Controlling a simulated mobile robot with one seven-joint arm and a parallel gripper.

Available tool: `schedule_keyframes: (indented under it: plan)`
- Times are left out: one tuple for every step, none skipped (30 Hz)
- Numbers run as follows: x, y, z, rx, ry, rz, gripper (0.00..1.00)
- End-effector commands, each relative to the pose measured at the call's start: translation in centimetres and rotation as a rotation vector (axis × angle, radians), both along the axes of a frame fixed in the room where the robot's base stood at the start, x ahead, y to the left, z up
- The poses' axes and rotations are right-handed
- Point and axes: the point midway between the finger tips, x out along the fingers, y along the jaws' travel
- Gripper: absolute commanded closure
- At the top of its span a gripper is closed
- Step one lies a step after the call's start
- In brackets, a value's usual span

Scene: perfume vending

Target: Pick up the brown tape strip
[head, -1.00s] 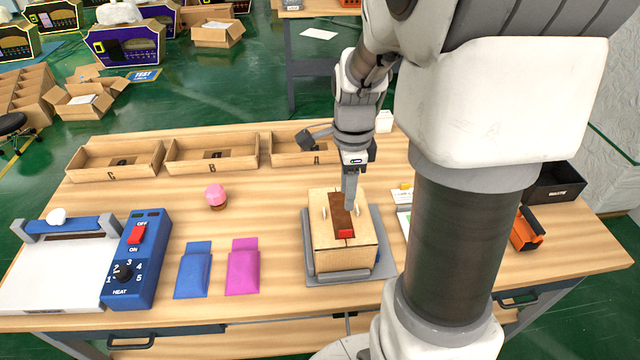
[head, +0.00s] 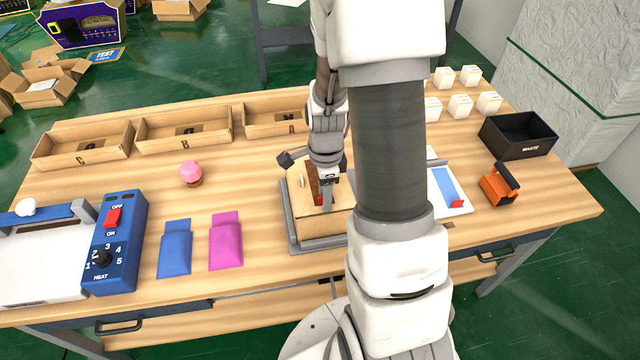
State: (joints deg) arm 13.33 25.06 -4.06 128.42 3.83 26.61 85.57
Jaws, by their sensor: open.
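The brown tape strip (head: 313,181) lies along the top of a cardboard box (head: 308,228). The box sits on a grey tray (head: 290,226) near the middle of the table. My gripper (head: 327,204) points down at the box top, over the near part of the strip. It covers much of the strip, including most of its red end. The jaws are open. I cannot tell whether the fingertips touch the strip. My arm hides the right side of the box.
A white card with a blue strip (head: 446,185), an orange dispenser (head: 495,188) and a black waste bin (head: 518,137) are to the right. Blue (head: 175,249) and magenta (head: 226,242) pouches, a pink-topped item (head: 191,172) and a heater (head: 118,244) are to the left.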

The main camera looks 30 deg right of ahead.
Motion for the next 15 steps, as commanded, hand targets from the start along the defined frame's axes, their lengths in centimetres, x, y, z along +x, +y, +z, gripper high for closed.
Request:
schedule_keyframes:
  plan:
    - [-0.03,0.01,-0.21,0.0,0.001,0.0,0.56]
    - [-0.03,0.02,-0.25,0.0,0.001,0.0,0.56]
    - [-0.02,0.02,-0.27,0.0,0.0,0.0,0.56]
    - [-0.02,0.02,-0.25,0.0,0.0,0.0,0.56]
    - [-0.01,0.01,-0.24,0.0,0.0,0.0,0.56]
    - [-0.01,0.01,-0.24,0.0,0.0,0.0,0.56]
    - [-0.01,0.01,-0.23,0.0,0.0,0.0,0.56]
    - [-0.01,0.01,-0.23,0.0,0.0,0.0,0.58]
    - [-0.01,0.01,-0.22,0.0,0.0,0.0,0.65]
    - [-0.01,0.0,-0.22,0.0,0.0,0.0,0.71]
    - [-0.01,0.0,-0.22,0.0,0.0,0.0,0.76]
    - [0.0,0.0,-0.21,0.0,0.0,0.0,0.83]
    - [0.0,0.0,-0.21,0.0,0.0,0.0,0.89]
    - [0.0,0.0,-0.21,0.0,0.0,-0.001,0.94]
    - [0.0,0.0,-0.21,0.0,0.0,0.0,1.0]
